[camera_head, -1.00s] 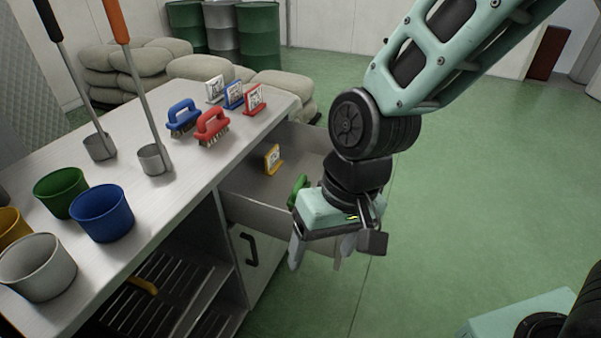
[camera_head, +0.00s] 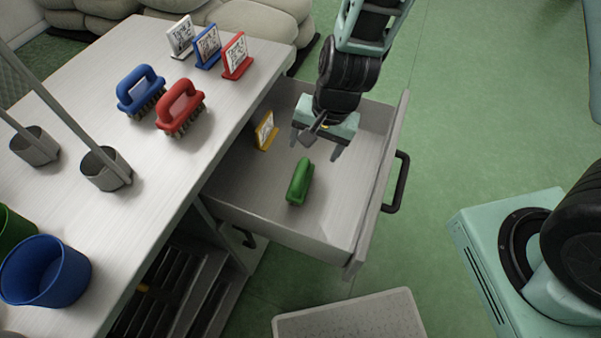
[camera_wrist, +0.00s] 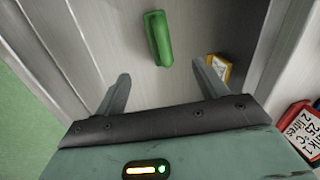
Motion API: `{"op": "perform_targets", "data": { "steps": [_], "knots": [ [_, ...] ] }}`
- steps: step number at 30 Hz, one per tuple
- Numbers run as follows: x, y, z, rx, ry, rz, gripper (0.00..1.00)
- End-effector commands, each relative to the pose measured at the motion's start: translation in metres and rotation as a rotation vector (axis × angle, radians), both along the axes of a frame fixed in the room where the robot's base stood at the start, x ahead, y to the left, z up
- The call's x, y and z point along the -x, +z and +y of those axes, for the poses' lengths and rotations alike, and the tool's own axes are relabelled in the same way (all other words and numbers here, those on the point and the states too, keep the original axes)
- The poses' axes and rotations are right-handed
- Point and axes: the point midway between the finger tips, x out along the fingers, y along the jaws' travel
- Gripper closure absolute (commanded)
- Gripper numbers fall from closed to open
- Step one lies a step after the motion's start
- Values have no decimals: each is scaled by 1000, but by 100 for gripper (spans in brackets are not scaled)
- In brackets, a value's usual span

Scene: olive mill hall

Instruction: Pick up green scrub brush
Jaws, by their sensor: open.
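The green scrub brush (camera_head: 300,182) lies in the open drawer (camera_head: 340,225), near the middle of its floor. My gripper (camera_head: 315,150) is open and empty, above the drawer and behind the brush in the head view. In the wrist view the green brush (camera_wrist: 158,38) lies beyond the two spread fingertips (camera_wrist: 163,75), roughly midway between them and apart from both. Only its green top shows clearly; its bristles are hidden.
A yellow sign (camera_head: 265,131) stands in the drawer close to my gripper; it shows beside a finger in the wrist view (camera_wrist: 219,68). The counter holds a blue brush (camera_head: 140,92), a red brush (camera_head: 181,106), several signs and cups. The drawer walls surround the brush.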

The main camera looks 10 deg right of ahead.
Motion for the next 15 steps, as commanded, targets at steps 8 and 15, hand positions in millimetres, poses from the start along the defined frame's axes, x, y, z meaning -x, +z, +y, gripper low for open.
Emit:
{"op": "perform_targets", "data": {
  "steps": [8, 15],
  "knots": [
    [-4, -55, 8, 1, -1, 5, 28],
    [-8, -88, 15, 0, 1, 4, 28]
  ]
}}
